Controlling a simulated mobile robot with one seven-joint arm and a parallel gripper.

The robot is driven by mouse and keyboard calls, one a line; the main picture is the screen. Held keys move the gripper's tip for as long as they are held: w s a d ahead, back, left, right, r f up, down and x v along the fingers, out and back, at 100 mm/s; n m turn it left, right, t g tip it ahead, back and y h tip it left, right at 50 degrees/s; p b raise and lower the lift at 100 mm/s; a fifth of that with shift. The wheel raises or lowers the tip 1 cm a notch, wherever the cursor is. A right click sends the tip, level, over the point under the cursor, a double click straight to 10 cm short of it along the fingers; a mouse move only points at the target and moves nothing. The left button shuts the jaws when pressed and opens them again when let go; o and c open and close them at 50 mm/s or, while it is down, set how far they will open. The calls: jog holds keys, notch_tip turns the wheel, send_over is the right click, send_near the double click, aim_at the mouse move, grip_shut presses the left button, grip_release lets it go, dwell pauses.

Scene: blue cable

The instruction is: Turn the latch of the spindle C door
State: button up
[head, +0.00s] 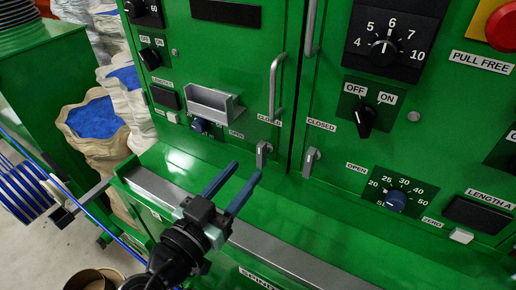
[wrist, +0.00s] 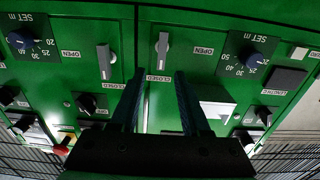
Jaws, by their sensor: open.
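Two grey latches sit low on two green cabinet doors, one each side of the seam. The left latch (head: 263,153) stands about vertical, with a CLOSED label above it and OPEN to its left. The right latch (head: 310,161) also stands near vertical, with CLOSED above and OPEN to its right. I cannot read which door is spindle C. My gripper (head: 243,172) is open and empty, in front of and below the left latch. In the wrist view, which is upside down, the left latch (wrist: 162,48) lies beyond the gap between my fingers (wrist: 158,76), apart from them.
A grey ledge (head: 300,246) runs below the doors. Door handles (head: 276,88) rise above the latches. A grey tray (head: 214,104) sticks out left of the left latch, and a blue-pointer dial (head: 396,200) is at right. Sacks (head: 98,125) and a blue cable spool (head: 25,190) stand left.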

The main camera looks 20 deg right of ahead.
aim_at(259, 153)
jog(key=p+x, duration=0.1)
jog(key=x, duration=0.5)
jog(key=shift+w+d, duration=0.3)
grip_shut()
